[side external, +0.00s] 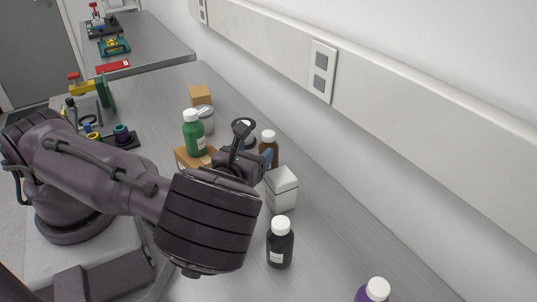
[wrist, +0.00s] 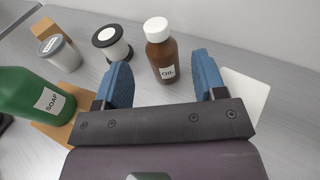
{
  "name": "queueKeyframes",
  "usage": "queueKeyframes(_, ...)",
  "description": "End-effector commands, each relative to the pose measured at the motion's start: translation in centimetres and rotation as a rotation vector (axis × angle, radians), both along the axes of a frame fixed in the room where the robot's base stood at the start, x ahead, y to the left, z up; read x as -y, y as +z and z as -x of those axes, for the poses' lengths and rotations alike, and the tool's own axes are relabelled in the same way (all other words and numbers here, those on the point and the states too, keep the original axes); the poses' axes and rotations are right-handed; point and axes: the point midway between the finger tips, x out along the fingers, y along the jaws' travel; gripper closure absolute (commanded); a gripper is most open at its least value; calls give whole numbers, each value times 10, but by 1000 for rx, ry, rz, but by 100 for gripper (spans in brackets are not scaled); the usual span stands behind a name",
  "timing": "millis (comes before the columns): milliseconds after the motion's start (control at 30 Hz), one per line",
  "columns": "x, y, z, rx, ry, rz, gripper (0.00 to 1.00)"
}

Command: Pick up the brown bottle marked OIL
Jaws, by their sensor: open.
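The brown bottle (wrist: 165,58) with a white cap and a label reading OIL stands upright on the grey bench. In the wrist view it is between and just beyond the blue fingertips of my gripper (wrist: 163,80), which are apart and empty. In the side view the brown bottle (side external: 268,150) is partly hidden behind my gripper and the white box. My gripper (side external: 256,158) is low beside it there; its fingers are mostly hidden by my wrist.
A black-and-white spool (wrist: 111,42) and a grey tub (wrist: 60,54) are close by. A white box (wrist: 246,95) is right of my gripper. A black bottle (side external: 280,245) stands nearer the side camera.

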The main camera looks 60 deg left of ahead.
Motion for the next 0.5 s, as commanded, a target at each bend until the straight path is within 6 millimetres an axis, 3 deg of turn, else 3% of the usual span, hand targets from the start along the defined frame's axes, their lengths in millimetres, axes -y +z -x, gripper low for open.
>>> queueKeyframes(233, -27, -7, -38, 2, 6, 4, 36)
queueKeyframes(500, -39, -9, -54, -2, 6, 5, 36)
